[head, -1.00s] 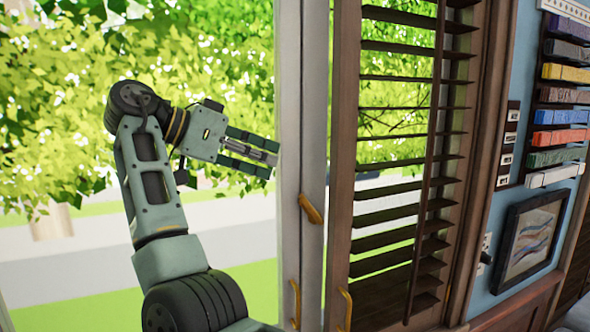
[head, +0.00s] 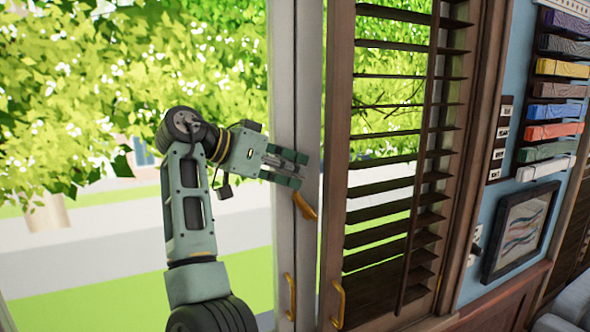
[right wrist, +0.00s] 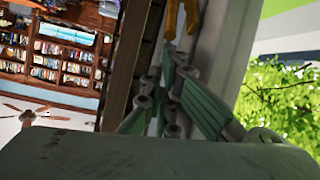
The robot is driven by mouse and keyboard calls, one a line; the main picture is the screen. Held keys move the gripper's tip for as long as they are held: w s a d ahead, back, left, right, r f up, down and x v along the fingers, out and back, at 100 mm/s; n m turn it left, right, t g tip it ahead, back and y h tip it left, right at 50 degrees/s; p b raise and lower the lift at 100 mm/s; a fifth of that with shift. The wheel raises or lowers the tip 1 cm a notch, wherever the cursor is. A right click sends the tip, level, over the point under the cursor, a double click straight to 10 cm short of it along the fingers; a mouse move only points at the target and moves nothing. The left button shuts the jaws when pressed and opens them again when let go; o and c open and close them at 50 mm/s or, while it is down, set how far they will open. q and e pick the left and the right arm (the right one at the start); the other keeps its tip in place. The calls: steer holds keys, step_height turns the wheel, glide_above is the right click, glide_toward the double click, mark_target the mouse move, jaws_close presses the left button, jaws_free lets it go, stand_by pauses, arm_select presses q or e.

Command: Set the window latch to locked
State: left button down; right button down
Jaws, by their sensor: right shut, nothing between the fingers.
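The window latch (head: 305,207) is a small orange-gold lever on the white window frame, tilted from upper left to lower right. My right gripper (head: 299,171) is shut and empty, with its fingertips just above the latch in the head view. I cannot tell whether they touch it. In the right wrist view, the shut fingers (right wrist: 171,58) point along the white frame toward orange-gold parts (right wrist: 172,18) at the top edge. I cannot tell which of these is the latch. My left gripper is out of view.
Two gold handles, one on the white frame (head: 290,297) and one on the brown shutter (head: 338,305), sit below the latch. The slatted shutter (head: 336,150) stands close on the right. A framed picture (head: 521,230) hangs farther right.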

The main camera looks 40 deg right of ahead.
mark_target(277, 189)
steer(key=shift+f, duration=0.1)
steer(key=shift+a+f+h+b, duration=0.2)
steer(key=shift+h+b, duration=0.2)
steer(key=shift+b, duration=0.35)
steer(key=a+f+h+b, duration=0.1)
steer(key=h+b, duration=0.1)
steer(key=b, duration=0.1)
steer(key=a+f+g+h+b, duration=0.1)
steer(key=h+b, duration=0.1)
steer(key=b, duration=0.2)
steer(key=w+a+f+h+b, duration=0.1)
steer(key=h+b, duration=0.1)
steer(key=b, duration=0.1)
steer(key=shift+w+a+g, duration=0.1)
steer(key=shift+a+g, duration=0.2)
steer(key=shift+w+a+f+n+g+h+b, duration=0.15)
steer(key=shift+a+f+h+b, duration=0.65)
steer(key=shift+b, duration=1.55)
steer(key=shift+w+a+f+n+g+h+b, duration=0.15)
steer(key=shift+a+f+h+b, duration=0.65)
steer(key=shift+b, duration=1.6)
steer(key=shift+w+a+f+n+h+b, duration=0.1)
steer(key=shift+w+a+f+h+b, duration=0.3)
steer(key=shift+f+b, duration=1.4)
steer(key=shift+s+d+r+b, duration=0.15)
steer(key=shift+d+r+b, duration=0.05)
steer(key=shift+r+b, duration=0.4)
